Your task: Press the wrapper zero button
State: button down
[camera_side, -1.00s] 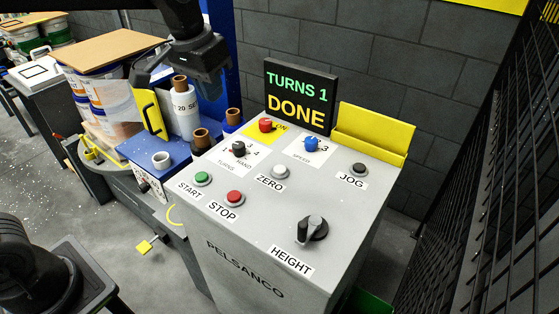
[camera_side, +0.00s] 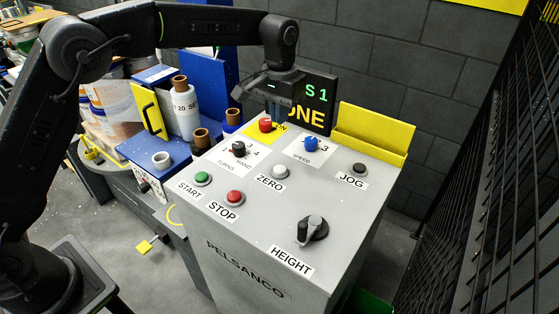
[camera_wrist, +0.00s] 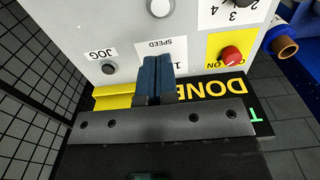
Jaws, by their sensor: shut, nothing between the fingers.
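The ZERO button (camera_side: 279,171) is a round grey-white button on the sloping top of the grey control box, with its ZERO label (camera_side: 269,183) in front of it. In the wrist view the button (camera_wrist: 160,7) shows at the top edge, partly cut off. My gripper (camera_side: 278,112) hangs near the back of the panel, in front of the display and behind and above the button, clear of it. In the wrist view my fingers (camera_wrist: 157,59) are together and empty, pointing at the panel and hiding the SPEED knob.
Red (camera_side: 265,125), blue (camera_side: 311,144) and black (camera_side: 239,149) knobs, the JOG button (camera_side: 359,169), START (camera_side: 202,178), STOP (camera_side: 234,197) and HEIGHT knob (camera_side: 312,229) surround it. The display (camera_side: 318,94) and yellow holder (camera_side: 372,132) stand behind. Mesh fencing (camera_side: 480,170) is at right.

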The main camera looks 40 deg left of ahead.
aim_at(279, 169)
jog(key=shift+f, duration=0.1)
notch_tip(279, 169, down, 14)
jog(key=shift+r, duration=0.1)
dwell(0.4)
jog(key=shift+s+f, duration=0.15)
jog(key=shift+f, duration=1.1)
notch_tip(279, 169, up, 16)
jog(key=shift+w+f, duration=0.15)
jog(key=shift+w, duration=0.15)
